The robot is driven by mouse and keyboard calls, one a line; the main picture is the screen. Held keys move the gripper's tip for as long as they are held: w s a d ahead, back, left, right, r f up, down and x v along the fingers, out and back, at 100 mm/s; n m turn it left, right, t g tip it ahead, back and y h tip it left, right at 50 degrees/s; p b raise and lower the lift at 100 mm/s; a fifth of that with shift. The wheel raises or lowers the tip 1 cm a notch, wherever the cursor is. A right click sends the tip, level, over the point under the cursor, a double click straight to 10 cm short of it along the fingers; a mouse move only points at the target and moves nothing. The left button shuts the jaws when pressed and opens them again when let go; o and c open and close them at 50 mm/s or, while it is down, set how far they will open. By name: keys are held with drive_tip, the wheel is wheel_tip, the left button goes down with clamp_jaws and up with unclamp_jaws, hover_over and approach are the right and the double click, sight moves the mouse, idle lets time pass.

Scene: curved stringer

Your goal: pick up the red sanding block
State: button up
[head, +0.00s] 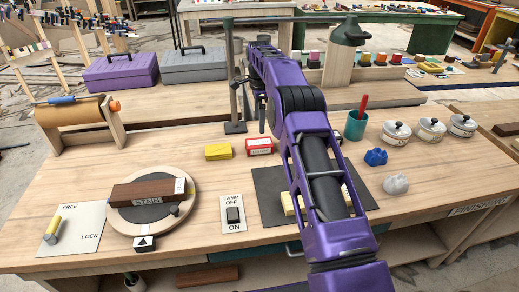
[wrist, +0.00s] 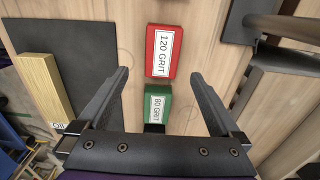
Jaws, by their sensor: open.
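The red sanding block (head: 259,146) lies on the workbench, its white label facing up, just left of my arm in the head view. In the wrist view the red block (wrist: 163,52) reads "120 GRIT" and lies just beyond the fingertips, roughly centred between them. My gripper (wrist: 160,76) is open and empty above the bench. A green block (wrist: 157,102) marked "80 GRIT" shows between the fingers, close to the red block. My arm appears to hide the green block in the head view.
A yellow block (head: 218,151) lies left of the red one. A dark post base (head: 235,127) stands behind it. A dark mat (head: 268,181) with wooden pieces lies on the near side. A round turntable (head: 178,233) and a lamp switch (head: 233,215) are at front left.

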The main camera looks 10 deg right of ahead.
sight(259, 142)
drive_tip(key=f, duration=1.1)
drive_tip(key=shift+w, duration=0.2)
drive_tip(key=shift+r, duration=0.1)
drive_tip(key=c, duration=1.3)
wheel_tip(259, 142, up, 10)
drive_tip(key=shift+c, duration=0.2)
